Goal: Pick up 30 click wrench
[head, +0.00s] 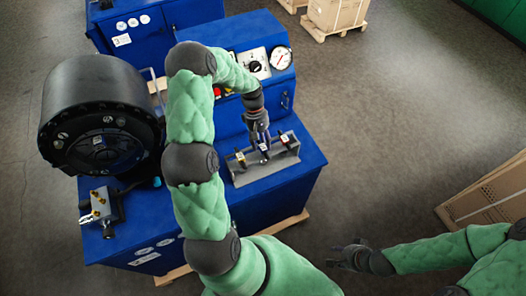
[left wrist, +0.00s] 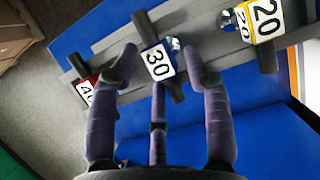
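The 30 click wrench (left wrist: 158,60) has a white label reading 30 on a dark blue block with dark round ends. It sits in the grey rack (left wrist: 105,48), between the 40 wrench (left wrist: 86,92) and the 20 wrench (left wrist: 262,20). My left gripper (left wrist: 160,68) is open, with one finger on each side of the 30 wrench and the third below it; I cannot tell whether they touch it. In the head view my left gripper (head: 260,136) points down over the middle wrench (head: 264,149). My right gripper (head: 350,257) is open and empty over the floor.
The rack stands on a blue machine (head: 285,186) with a gauge panel (head: 255,62) behind it. A large black drum-shaped crimper head (head: 98,115) is at the left. Cardboard boxes (head: 490,200) lie at the right. The floor between is clear.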

